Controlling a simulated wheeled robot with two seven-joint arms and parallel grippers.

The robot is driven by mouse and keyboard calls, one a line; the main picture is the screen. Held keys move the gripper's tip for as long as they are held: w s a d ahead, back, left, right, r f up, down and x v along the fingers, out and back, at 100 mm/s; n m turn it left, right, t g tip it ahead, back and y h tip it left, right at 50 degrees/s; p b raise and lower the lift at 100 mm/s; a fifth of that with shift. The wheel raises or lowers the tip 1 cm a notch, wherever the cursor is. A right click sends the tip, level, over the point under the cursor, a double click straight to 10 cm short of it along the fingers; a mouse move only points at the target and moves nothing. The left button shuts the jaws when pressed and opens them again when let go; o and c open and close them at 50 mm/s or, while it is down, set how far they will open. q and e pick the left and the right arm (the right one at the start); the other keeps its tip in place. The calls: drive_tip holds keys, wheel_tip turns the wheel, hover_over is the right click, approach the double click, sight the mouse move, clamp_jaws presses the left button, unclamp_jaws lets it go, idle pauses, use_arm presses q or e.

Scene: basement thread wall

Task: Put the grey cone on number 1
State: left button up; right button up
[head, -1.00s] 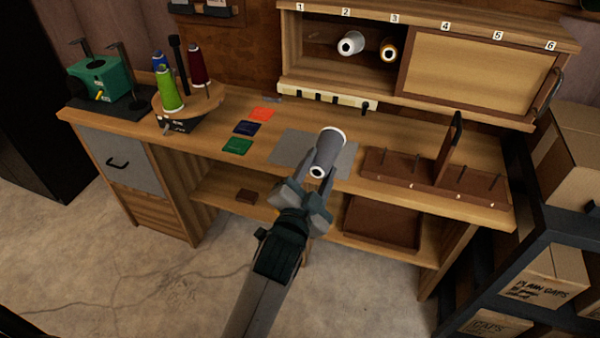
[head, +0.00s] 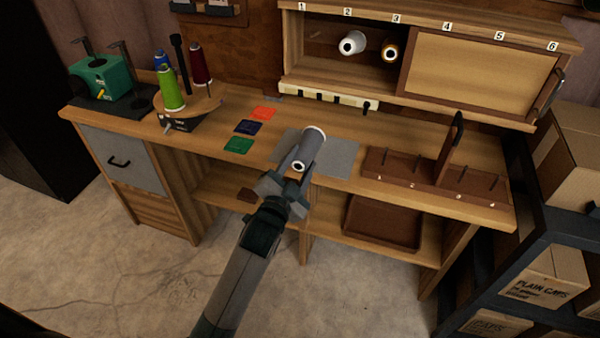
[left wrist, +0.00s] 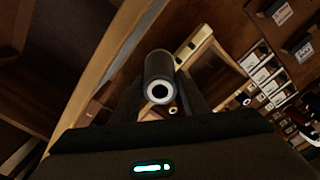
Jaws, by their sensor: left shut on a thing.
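The grey cone (head: 309,146) is held in my left gripper (head: 289,180), above the front of the bench by the grey mat. Its hollow end faces me. In the left wrist view the cone (left wrist: 159,78) sits between the fingers of the shut gripper. The number 1 label (head: 302,6) is at the left end of the wall cabinet's top edge. The cabinet space below number 1 shows no cone. A white cone (head: 352,42) is below number 2 and a gold-brown one (head: 389,51) below number 3. My right gripper is not in view.
A sliding wooden panel (head: 470,72) covers the cabinet's right part. A wooden peg rack (head: 400,172) stands on the bench at right. Coloured thread cones (head: 172,90) stand on a round stand at left, near a green machine (head: 102,80). A grey mat (head: 338,155) lies mid-bench.

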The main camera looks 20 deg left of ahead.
use_arm(q)
wheel_tip(320, 180, down, 3)
drive_tip(key=shift+f, duration=0.35)
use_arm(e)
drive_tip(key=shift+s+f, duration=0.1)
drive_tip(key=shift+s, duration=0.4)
use_arm(q)
drive_tip(key=shift+f, duration=0.35)
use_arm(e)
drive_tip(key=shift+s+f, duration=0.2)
